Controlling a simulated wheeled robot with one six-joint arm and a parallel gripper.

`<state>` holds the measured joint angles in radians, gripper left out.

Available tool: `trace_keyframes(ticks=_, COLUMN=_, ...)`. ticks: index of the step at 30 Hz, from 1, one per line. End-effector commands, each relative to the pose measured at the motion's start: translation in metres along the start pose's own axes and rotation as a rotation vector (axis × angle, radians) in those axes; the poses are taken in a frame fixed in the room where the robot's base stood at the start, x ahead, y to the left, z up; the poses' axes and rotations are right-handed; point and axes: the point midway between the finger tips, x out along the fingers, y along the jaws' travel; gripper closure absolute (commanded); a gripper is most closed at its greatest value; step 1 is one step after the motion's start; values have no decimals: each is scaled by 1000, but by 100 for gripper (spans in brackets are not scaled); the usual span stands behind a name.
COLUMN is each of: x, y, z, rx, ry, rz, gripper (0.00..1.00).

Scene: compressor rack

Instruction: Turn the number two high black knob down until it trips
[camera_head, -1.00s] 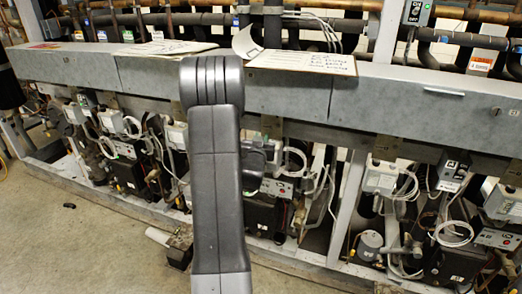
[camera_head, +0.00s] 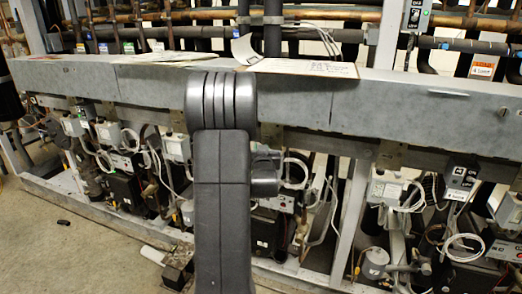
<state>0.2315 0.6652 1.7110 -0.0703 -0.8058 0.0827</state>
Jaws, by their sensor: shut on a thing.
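My arm (camera_head: 221,190) stands upright in the middle of the view and covers part of the rack. A dark round wrist part of mine (camera_head: 265,172) shows just to its right. My gripper's fingers are hidden behind the arm, so their hold cannot be seen. I cannot make out the number two high black knob; the area behind my arm is hidden. White control boxes hang under the grey beam, one (camera_head: 178,147) left of my arm and one (camera_head: 385,188) to the right.
The long grey beam (camera_head: 420,98) crosses the rack, with papers (camera_head: 305,68) on top. A black switch box (camera_head: 460,177) hangs at the right. Pale posts, cables and compressors fill the space below.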

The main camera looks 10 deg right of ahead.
Motion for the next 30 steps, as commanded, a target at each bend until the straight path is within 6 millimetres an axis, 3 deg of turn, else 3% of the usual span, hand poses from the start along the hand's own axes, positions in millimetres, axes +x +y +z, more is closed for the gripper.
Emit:
trace_keyframes(ticks=1, x=0, y=0, z=0, rx=0, ry=0, rz=0, gripper=100)
trace_keyframes(ticks=2, x=0, y=0, z=0, rx=0, ry=0, rz=0, gripper=74)
trace_keyframes(ticks=4, x=0, y=0, z=0, rx=0, ry=1, rz=0, gripper=61)
trace_keyframes(ticks=5, x=0, y=0, z=0, rx=0, ry=1, rz=0, gripper=59)
trace_keyframes(ticks=17, x=-10, y=0, z=0, rx=0, ry=1, rz=1, gripper=59)
trace_keyframes(ticks=30, x=-100, y=0, z=0, rx=0, ry=1, rz=1, gripper=59)
